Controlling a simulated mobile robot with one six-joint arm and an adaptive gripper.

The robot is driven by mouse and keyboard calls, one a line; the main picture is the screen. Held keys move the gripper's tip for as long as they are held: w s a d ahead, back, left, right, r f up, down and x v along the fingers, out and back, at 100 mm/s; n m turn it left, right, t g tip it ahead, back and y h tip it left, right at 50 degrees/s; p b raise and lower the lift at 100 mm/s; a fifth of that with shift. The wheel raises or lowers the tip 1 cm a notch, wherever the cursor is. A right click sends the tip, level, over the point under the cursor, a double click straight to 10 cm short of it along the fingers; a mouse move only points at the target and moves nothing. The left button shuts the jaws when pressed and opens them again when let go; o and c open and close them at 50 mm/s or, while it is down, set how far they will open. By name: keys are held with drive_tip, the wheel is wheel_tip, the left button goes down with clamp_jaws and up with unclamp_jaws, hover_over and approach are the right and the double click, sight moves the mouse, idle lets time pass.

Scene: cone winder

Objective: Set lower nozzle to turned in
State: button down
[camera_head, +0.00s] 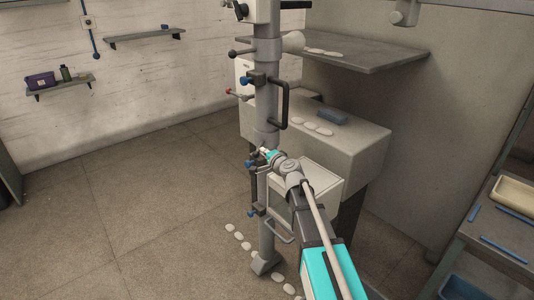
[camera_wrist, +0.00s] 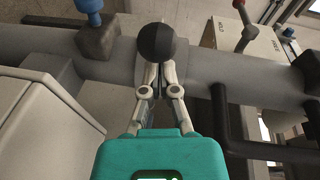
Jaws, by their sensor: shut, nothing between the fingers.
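A grey upright column (camera_head: 266,118) carries levers, clamps and blue-knobbed fittings at several heights. My gripper (camera_head: 264,151) is at the column's lower half. In the wrist view my gripper (camera_wrist: 155,72) is shut, with its fingertips at a dark ball knob (camera_wrist: 157,43) in front of the pipe. The ball is not between the fingers; I cannot tell whether the tips touch it. A blue knob (camera_wrist: 88,12) on a grey clamp sits to its left, and also shows in the head view (camera_head: 250,163). I cannot tell which fitting is the lower nozzle or how it is turned.
A red-knobbed lever (camera_wrist: 242,30) and a dark loop handle (camera_wrist: 235,120) lie right of my gripper. A lower blue knob (camera_head: 251,213) and a light box (camera_head: 305,188) are close to the column. Floor left of the column is free, apart from several pale stones.

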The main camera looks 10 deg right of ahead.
sight(255, 152)
drive_tip(key=w+a, duration=0.2)
drive_tip(key=a, duration=0.4)
drive_tip(key=shift+w, duration=0.4)
drive_tip(key=shift+s, duration=0.1)
idle(0.4)
drive_tip(key=v, duration=0.2)
drive_tip(key=p+v, duration=0.1)
drive_tip(key=v, duration=0.1)
drive_tip(key=shift+d+r, duration=0.2)
drive_tip(key=shift+d, duration=0.25)
drive_tip(key=s+a+r+p, duration=0.1)
drive_tip(key=s, duration=0.8)
